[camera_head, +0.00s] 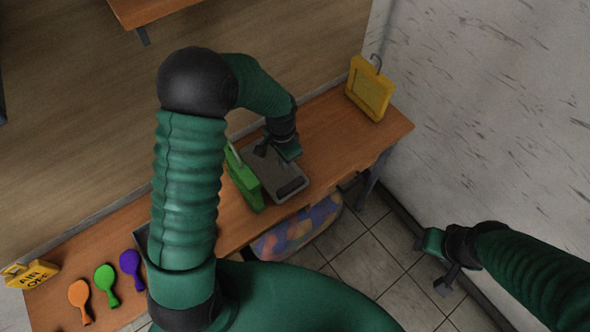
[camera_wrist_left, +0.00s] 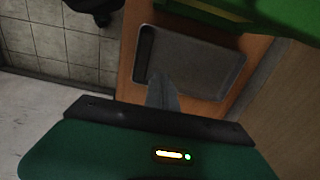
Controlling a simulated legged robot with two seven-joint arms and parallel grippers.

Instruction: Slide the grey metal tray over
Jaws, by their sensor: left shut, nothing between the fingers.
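The grey metal tray (camera_head: 285,182) lies flat on the wooden table, right of a green frame. It also shows in the left wrist view (camera_wrist_left: 205,70), with a raised rim and a dark slot along one short side. My left gripper (camera_head: 263,149) is over the tray's far part, shut and empty. In the left wrist view its fingers (camera_wrist_left: 161,92) overlap the tray's edge near the dark slot. I cannot tell whether they touch it. My right gripper (camera_head: 446,275) hangs off the table at the right; its opening is unclear.
The green frame (camera_head: 243,180) stands close beside the tray. A yellow frame (camera_head: 371,90) stands at the table's far right. Table right of the tray is clear.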

